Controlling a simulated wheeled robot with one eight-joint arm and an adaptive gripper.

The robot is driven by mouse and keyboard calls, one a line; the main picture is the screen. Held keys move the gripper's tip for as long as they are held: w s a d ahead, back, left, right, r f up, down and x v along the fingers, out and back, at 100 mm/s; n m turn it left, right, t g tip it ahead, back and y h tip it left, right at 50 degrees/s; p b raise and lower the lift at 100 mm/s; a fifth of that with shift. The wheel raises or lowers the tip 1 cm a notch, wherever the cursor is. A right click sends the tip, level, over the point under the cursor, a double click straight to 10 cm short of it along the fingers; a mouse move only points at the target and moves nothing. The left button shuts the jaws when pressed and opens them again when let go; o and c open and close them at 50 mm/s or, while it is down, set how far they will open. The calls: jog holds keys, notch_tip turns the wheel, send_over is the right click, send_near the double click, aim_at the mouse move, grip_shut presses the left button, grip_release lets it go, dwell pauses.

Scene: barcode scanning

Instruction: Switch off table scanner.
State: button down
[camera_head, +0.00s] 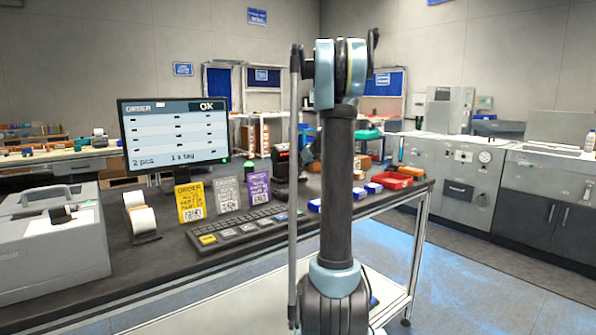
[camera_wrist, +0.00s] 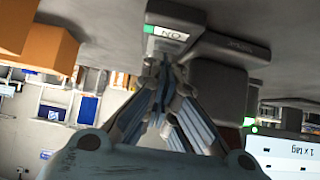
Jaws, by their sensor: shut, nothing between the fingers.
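The wrist view is upside down. My gripper (camera_wrist: 163,62) is shut and empty there, its fingertips together just below the white ON label (camera_wrist: 170,34) in the picture. The label sits with a green light on a dark grey switch block (camera_wrist: 185,15). I cannot tell whether the fingertips touch it. Beside it is a second dark block with raised lettering (camera_wrist: 235,47), and a dark body (camera_wrist: 217,85) partly behind my fingers. In the head view a dark device with a red light (camera_head: 283,165), likely the table scanner, stands partly behind my arm. My gripper is hidden there.
A monitor (camera_head: 175,135) shows an order and OK. Yellow, grey and purple order cards (camera_head: 190,202) stand behind a keyboard (camera_head: 240,232). Orange boxes (camera_wrist: 40,42) are near my gripper's left.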

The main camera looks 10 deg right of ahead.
jog(key=shift+r, duration=0.35)
jog(key=r, duration=0.2)
jog(key=s+r, duration=0.1)
jog(key=shift+d+r, duration=0.25)
jog(key=shift+r, duration=0.1)
jog(key=v, duration=0.9)
jog(key=shift+s+f, duration=0.2)
jog(key=shift+d, duration=0.15)
jog(key=shift+w+a+r+t, duration=0.3)
jog(key=shift+w+a, duration=0.1)
jog(key=shift+w, duration=0.15)
